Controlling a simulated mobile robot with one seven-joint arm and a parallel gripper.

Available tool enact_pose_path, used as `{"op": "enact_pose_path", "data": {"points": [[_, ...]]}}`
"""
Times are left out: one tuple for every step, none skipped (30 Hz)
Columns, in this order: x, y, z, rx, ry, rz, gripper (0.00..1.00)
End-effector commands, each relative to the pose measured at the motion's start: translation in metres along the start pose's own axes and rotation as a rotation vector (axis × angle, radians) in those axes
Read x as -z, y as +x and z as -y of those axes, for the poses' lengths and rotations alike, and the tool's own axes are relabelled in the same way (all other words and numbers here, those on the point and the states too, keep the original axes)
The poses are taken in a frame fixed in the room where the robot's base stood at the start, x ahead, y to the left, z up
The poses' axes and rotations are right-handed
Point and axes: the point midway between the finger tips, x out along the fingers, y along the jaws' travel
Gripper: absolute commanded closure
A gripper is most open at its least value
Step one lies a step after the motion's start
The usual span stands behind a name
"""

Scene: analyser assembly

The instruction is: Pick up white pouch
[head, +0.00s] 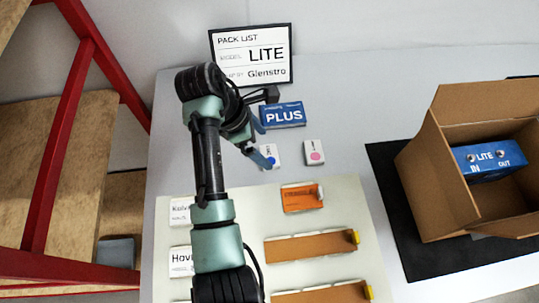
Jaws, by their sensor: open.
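Two small white pouches lie flat on the grey table: one with a blue dot (270,154) and one with a pink dot (315,152) to its right. My gripper (261,140) is open and empty, just above and left of the blue-dot pouch. One finger overlaps that pouch's left edge in the picture. Whether it touches the pouch or hovers over it I cannot tell. The pink-dot pouch is fully in view and clear of my gripper.
A blue PLUS box (283,115) lies just behind the pouches. A framed pack list (251,55) stands at the back. A pale tray (345,210) with an orange packet (302,197) is in front. An open carton (430,180) holding a blue LITE box (488,158) stands right.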

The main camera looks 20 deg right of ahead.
Motion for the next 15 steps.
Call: {"op": "enact_pose_path", "data": {"points": [[0.001, 0.003, 0.0, 0.0, -0.001, 0.0, 0.0], [0.002, 0.006, 0.0, 0.001, -0.001, 0.0, 0.0], [0.003, 0.01, -0.001, 0.002, -0.001, -0.001, 0.0], [0.004, 0.014, -0.001, 0.002, -0.001, -0.001, 0.0], [0.006, 0.019, -0.001, 0.002, -0.002, 0.0, 0.0], [0.007, 0.025, -0.002, 0.003, -0.001, -0.001, 0.0], [0.009, 0.03, -0.003, 0.002, -0.002, 0.0, 0.0], [0.01, 0.034, -0.003, 0.002, -0.002, 0.0, 0.0], [0.009, 0.04, -0.003, 0.002, 0.0, 0.0, 0.0], [0.009, 0.044, -0.003, 0.002, 0.0, 0.0, 0.0], [0.009, 0.047, -0.003, 0.001, 0.0, 0.0, 0.0], [0.009, 0.05, -0.003, 0.0, 0.001, 0.0, 0.0], [0.009, 0.051, -0.003, 0.0, 0.001, 0.0, 0.0], [0.009, 0.053, -0.003, 0.0, 0.001, 0.0, 0.0], [0.009, 0.053, -0.003, 0.0, 0.001, 0.0, 0.0]]}}
